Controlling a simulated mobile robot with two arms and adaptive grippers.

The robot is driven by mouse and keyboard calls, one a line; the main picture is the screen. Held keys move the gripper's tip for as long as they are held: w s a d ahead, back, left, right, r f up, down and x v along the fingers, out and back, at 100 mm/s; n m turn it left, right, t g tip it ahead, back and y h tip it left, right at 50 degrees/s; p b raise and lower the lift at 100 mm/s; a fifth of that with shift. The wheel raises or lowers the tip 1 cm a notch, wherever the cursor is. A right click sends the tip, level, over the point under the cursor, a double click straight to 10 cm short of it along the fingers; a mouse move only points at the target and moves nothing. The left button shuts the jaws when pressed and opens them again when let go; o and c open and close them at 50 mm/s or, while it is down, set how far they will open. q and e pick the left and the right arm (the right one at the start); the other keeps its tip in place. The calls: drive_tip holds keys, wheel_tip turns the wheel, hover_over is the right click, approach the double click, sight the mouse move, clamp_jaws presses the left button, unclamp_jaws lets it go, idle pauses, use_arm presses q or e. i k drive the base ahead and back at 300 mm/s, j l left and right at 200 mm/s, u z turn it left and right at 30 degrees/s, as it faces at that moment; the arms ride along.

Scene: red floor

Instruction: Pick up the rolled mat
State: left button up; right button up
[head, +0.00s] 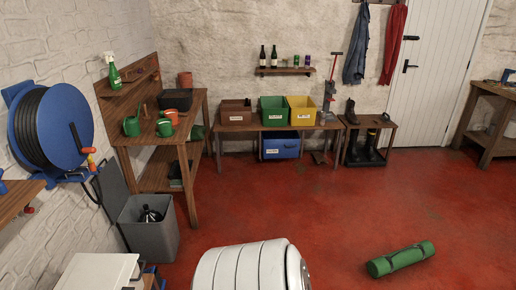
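The rolled mat (401,259) is a green cylinder with dark straps around it. It lies on the red floor at the lower right of the head view, with open floor around it. Neither of my grippers shows in the head view. Nothing in view touches the mat.
A white ribbed rounded object (250,268) stands at the bottom centre, left of the mat. A grey bin (150,238) stands at the left by a wooden potting bench (193,188). A low bench (276,128) with coloured crates lines the back wall. The middle floor is clear.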

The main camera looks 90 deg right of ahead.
sight(385, 266)
drive_tip(key=z, duration=4.15)
